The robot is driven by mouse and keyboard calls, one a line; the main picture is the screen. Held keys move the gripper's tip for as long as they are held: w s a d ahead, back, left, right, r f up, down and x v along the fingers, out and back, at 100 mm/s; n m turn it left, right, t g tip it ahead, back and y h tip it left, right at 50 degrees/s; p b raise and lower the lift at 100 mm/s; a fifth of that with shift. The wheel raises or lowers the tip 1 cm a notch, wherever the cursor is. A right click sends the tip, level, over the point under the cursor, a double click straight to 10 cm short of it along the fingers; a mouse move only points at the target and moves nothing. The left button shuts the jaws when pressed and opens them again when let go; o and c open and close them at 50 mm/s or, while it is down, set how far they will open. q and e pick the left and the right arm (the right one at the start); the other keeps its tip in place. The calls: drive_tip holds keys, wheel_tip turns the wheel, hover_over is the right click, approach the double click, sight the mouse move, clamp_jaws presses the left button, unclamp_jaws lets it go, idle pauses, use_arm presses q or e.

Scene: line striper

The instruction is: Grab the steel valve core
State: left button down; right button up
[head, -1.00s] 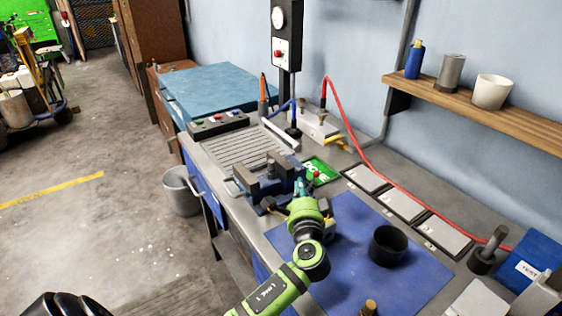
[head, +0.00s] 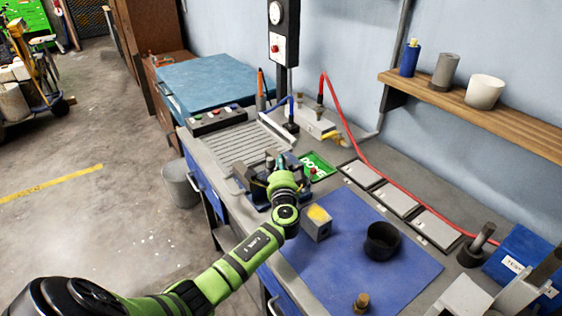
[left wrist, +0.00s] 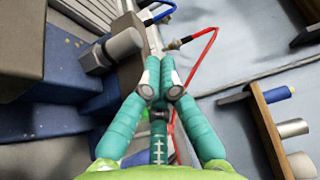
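My left gripper (head: 277,163) is over the blue bench vise (head: 257,190) in the head view. Its teal fingers (left wrist: 160,72) converge in the left wrist view, tips close together with nothing visible between them. A grey steel cylinder (left wrist: 122,44) shows left of the fingertips, beside the dark vise parts and apart from the fingers; I cannot tell for sure that it is the valve core. My gripper and arm hide much of the vise in the head view. My right gripper is not in view.
The blue mat (head: 335,270) holds a grey block with a yellow top (head: 317,222), a black cup (head: 382,241) and a brass part (head: 362,303). A red hose (head: 355,135) crosses the bench's back. A wall shelf (head: 480,112) holds several containers.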

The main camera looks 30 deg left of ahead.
use_arm(q)
drive_tip(key=shift+s+a, duration=0.3)
drive_tip(key=shift+a, duration=0.4)
drive_tip(key=shift+s+a, duration=0.3)
drive_tip(key=shift+a, duration=0.35)
